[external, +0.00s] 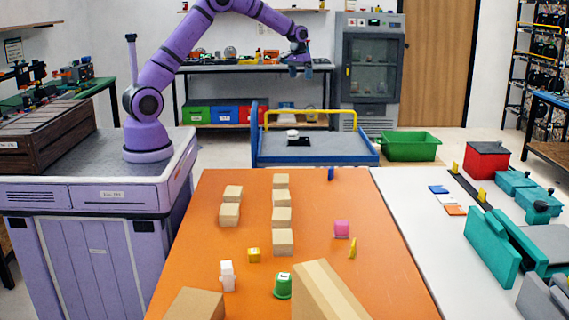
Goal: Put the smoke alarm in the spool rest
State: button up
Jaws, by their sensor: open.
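A small white round object (292,133), which looks like the smoke alarm, is on the blue-edged cart (340,153) behind the orange table. A flat black piece (299,142) lies right by it, and I cannot tell whether the two touch. The black piece may be the spool rest, but it is too small to be sure. My gripper (300,72) hangs at the end of the purple arm, above and behind the cart in the picture. It is open, with nothing seen in it, and well apart from the white object.
A yellow rail (312,113) stands on the cart's far side. A green bin (410,146) sits to its right.

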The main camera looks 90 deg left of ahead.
jog(key=s+d+r+m+t, duration=0.15)
jog(key=s+d+r, duration=0.25)
jog(key=d+r, duration=0.9)
jog(key=s+d+r+m, duration=0.2)
jog(key=s+d+r, duration=0.1)
jog(key=s+d, duration=0.5)
jog(key=s+d+r+m, duration=0.25)
jog(key=s+d, duration=0.35)
jog(key=d, duration=0.4)
jog(key=s+d+f+m+t, duration=0.1)
jog(key=s+d, duration=0.4)
jog(key=s, duration=0.5)
jog(key=s+d+f+m+t, duration=0.1)
jog(key=s+d, duration=0.4)
jog(key=s, duration=0.5)
jog(key=shift+s+d+f+m+t+h, duration=0.25)
jog(key=shift+d+f+m+t, duration=0.2)
jog(key=shift+f, duration=0.4)
